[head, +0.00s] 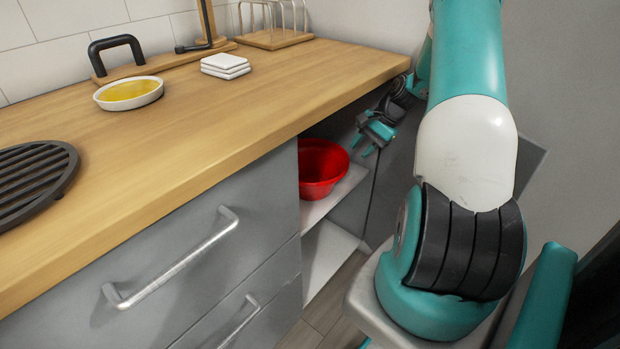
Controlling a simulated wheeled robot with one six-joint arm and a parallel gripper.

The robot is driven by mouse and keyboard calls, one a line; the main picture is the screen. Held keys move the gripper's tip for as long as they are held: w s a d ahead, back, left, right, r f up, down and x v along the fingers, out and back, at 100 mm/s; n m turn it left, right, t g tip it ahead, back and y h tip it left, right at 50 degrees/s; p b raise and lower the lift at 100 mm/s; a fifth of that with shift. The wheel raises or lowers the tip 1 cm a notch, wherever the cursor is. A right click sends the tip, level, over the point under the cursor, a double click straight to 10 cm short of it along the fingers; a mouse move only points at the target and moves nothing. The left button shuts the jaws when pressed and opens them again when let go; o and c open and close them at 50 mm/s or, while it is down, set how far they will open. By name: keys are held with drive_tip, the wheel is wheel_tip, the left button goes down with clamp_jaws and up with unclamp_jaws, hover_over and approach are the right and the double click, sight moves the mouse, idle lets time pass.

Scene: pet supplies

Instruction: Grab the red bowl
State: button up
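The red bowl (321,165) stands upright on the upper shelf (343,192) of an open cabinet section under the counter. Its left part is hidden by the drawer front. My gripper (361,147) is just right of the bowl and a little above its rim, at the cabinet opening. Its two teal-tipped fingers are spread apart and point down to the left, with nothing seen between them. I cannot tell whether a finger touches the bowl.
The wooden counter (215,105) overhangs the opening. A cabinet door (400,165) stands open behind my arm. Grey drawers (215,235) with metal handles are left of the opening. On the counter are a yellow-filled dish (129,92), white coasters (225,65) and a black grill (33,178).

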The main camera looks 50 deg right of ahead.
sight(338, 177)
drive_tip(key=b+x, duration=0.2)
drive_tip(key=x, duration=0.9)
drive_tip(key=shift+s+a+f, duration=0.1)
drive_tip(key=shift+a+f, duration=0.1)
drive_tip(key=shift+a, duration=0.1)
clamp_jaws()
